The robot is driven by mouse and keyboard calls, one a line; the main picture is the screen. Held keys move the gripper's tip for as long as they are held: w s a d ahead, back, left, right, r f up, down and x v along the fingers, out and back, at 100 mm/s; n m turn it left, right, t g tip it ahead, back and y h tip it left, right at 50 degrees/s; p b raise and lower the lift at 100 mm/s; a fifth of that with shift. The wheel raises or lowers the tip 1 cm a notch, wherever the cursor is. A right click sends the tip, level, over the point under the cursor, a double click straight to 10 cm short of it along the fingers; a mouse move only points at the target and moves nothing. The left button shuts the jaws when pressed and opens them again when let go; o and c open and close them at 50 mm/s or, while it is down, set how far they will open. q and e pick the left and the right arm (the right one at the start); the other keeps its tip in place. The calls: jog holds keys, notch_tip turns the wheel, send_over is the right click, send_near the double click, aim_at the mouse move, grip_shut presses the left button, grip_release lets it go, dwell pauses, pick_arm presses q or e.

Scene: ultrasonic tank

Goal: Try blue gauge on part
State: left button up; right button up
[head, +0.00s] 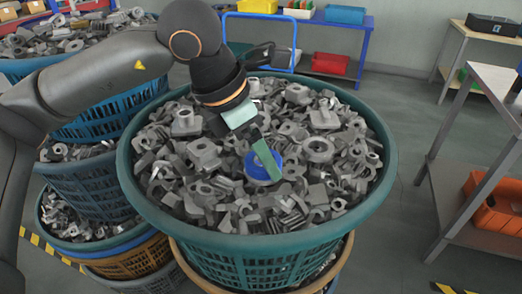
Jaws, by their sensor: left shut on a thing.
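The blue gauge (253,172) is a round blue piece low over the grey metal parts (318,149) in the large teal basket (378,185). My left gripper (264,160) reaches down from the upper left and is shut on the gauge. Its pale green finger crosses in front of the gauge and hides part of it. I cannot tell which part lies under the gauge, or whether the gauge touches it. My right gripper is not in view.
More baskets of metal parts (75,38) stand at the left, close to my arm. A blue rack with coloured bins (330,64) is behind. A table (490,80) with an orange bin (495,208) stands at the right. The floor between is clear.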

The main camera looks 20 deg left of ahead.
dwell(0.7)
pick_arm(q)
jog(key=shift+r+p, duration=1.55)
jog(key=shift+r, duration=0.9)
jog(key=shift+r, duration=0.1)
notch_tip(320, 180, up, 4)
jog(key=shift+f+p, duration=0.1)
jog(key=shift+p, duration=1.15)
